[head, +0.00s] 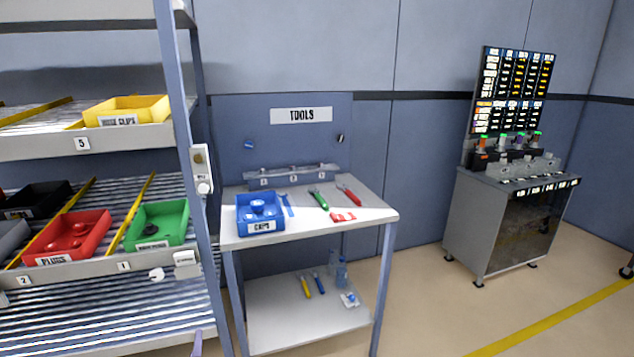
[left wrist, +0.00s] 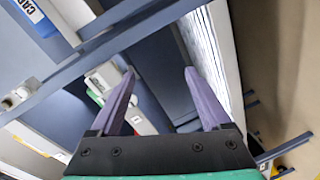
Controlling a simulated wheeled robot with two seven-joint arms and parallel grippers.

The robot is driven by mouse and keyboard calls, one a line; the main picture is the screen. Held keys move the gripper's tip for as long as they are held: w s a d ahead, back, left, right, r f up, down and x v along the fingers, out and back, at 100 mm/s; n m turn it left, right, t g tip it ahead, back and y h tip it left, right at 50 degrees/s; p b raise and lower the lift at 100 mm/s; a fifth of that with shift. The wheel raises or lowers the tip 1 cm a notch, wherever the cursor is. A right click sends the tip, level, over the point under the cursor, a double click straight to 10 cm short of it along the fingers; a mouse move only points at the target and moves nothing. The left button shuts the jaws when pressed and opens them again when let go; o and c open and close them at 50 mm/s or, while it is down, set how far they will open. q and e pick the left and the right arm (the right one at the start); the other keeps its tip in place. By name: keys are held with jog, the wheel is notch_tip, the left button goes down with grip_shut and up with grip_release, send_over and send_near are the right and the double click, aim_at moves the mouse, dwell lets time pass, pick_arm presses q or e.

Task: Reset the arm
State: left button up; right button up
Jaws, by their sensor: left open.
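My left gripper (left wrist: 160,73) is open, with two purple fingers spread apart and nothing between them. In the head view only a purple tip of my left gripper (head: 197,343) shows at the bottom edge, in front of the shelf rack and left of the tool table. The rest of that arm is out of the head view. In the left wrist view, blue-grey frame bars and a white device lie beyond the fingers. My right gripper is in neither view.
The shelf rack (head: 183,110) holds yellow (head: 126,109), red (head: 70,236) and green (head: 157,225) bins. The tool table (head: 350,218) carries a blue caps bin (head: 260,212) and several tools. A cabinet (head: 510,225) with a display board stands at right. Floor between is clear.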

pick_arm(q)
jog(key=s+d+f+m+g+h, duration=0.2)
jog(key=s+d+f+m, duration=0.15)
jog(key=s+f, duration=0.4)
jog(key=s+d+f+m+g+h, duration=0.2)
jog(key=s+d+f+m+g, duration=0.1)
jog(key=s+f+m, duration=0.4)
jog(key=s+d+f+m+g+h, duration=0.25)
jog(key=s+f, duration=0.35)
jog(key=f, duration=0.3)
jog(key=s+f+m+g, duration=0.3)
jog(key=s+f+m, duration=0.1)
jog(key=s, duration=0.8)
jog(key=s+f+m+g, duration=0.3)
jog(key=s+f, duration=0.1)
jog(key=s, duration=0.9)
jog(key=shift+f+m+g, duration=0.15)
jog(key=shift+m+g, duration=0.2)
jog(key=shift+m, duration=0.05)
